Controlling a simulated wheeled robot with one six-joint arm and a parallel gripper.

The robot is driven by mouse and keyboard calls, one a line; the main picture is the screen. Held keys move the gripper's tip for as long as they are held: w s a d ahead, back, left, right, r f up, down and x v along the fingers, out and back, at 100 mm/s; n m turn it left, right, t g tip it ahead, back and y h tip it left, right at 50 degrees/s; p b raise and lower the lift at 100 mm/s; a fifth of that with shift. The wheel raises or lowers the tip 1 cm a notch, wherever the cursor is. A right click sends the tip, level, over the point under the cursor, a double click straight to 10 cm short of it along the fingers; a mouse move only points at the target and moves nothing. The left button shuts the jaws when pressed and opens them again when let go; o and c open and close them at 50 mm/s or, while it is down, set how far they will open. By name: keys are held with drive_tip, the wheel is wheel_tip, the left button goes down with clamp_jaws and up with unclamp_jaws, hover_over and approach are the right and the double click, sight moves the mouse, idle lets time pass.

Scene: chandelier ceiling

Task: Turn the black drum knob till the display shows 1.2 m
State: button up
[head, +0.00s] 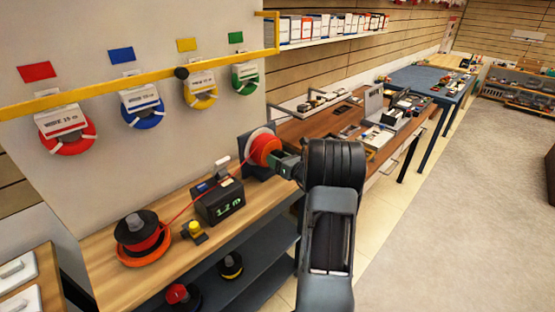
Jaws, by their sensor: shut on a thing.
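The winding drum (265,150) carries orange-red wire and has a pale flange. It stands at the back right of the wooden bench. My gripper (282,162) is at the drum's near right face, shut on the black drum knob. The knob itself is mostly hidden by my gripper and wrist. The dark meter box (212,204) stands left of the drum. Its green display (229,206) reads 1.2 m. A red wire (192,203) runs from the supply spool (140,237), past the meter box, to the drum.
A yellow-topped button (194,230) sits in front of the meter box. Wire coils hang on the panel behind a yellow rail (125,86). More spools lie on the lower shelf (250,262). The floor (450,190) at right is open.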

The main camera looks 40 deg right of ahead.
drive_tip(key=o, duration=0.9)
drive_tip(key=shift+o, duration=0.2)
drive_tip(key=s+d+b, duration=0.1)
drive_tip(key=s+d, duration=0.1)
drive_tip(key=s, duration=1.1)
drive_tip(key=shift+s+d, duration=0.2)
drive_tip(key=shift+s, duration=0.15)
